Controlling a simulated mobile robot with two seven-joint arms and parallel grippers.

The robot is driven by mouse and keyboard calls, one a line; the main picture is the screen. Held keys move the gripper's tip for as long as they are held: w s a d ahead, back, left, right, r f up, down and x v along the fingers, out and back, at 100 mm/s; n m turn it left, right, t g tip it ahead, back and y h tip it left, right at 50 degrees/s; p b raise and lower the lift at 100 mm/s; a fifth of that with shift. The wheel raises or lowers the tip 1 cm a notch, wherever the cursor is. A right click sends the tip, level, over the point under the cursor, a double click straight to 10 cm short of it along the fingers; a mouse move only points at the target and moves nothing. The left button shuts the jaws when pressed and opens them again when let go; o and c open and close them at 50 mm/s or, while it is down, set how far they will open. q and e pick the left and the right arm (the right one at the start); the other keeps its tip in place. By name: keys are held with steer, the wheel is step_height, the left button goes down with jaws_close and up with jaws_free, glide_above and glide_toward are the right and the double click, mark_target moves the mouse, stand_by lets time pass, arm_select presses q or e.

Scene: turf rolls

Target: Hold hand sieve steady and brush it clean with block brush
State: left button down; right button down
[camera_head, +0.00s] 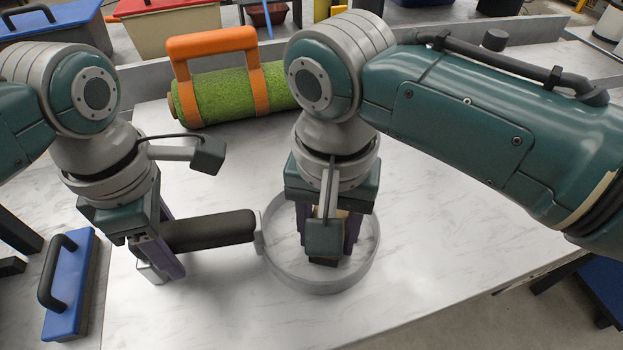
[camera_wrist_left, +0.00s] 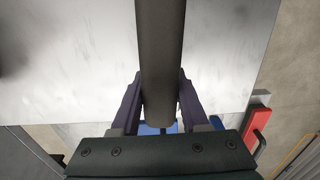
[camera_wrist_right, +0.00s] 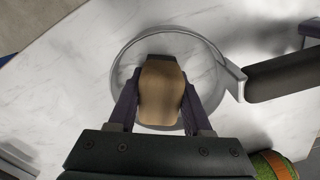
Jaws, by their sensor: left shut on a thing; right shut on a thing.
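The hand sieve is a round grey ring (camera_head: 318,284) with a dark handle (camera_head: 210,230) pointing left in the head view. My left gripper (camera_head: 160,262) is shut on the handle near its free end, and the handle fills the middle of the left wrist view (camera_wrist_left: 160,60). My right gripper (camera_head: 328,235) is over the ring, shut on the block brush, whose tan wooden body (camera_wrist_right: 160,92) shows in the right wrist view. The brush's dark lower part (camera_head: 322,261) sits inside the ring. Whether the bristles touch the mesh is hidden.
A green turf roll (camera_head: 218,95) with an orange carrier lies at the back of the white table (camera_head: 420,270). A blue float with a black handle (camera_head: 68,290) lies at the left. Lidded bins (camera_head: 165,30) stand beyond the back ledge. The table's front middle is clear.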

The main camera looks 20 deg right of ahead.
steer(key=shift+w+d, duration=0.15)
steer(key=shift+w, duration=1.15)
steer(key=shift+w+d, duration=0.15)
steer(key=shift+w, duration=1.15)
steer(key=shift+w+r, duration=0.1)
steer(key=shift+r, duration=0.2)
step_height(320, 180, up, 7)
steer(key=shift+r, duration=0.2)
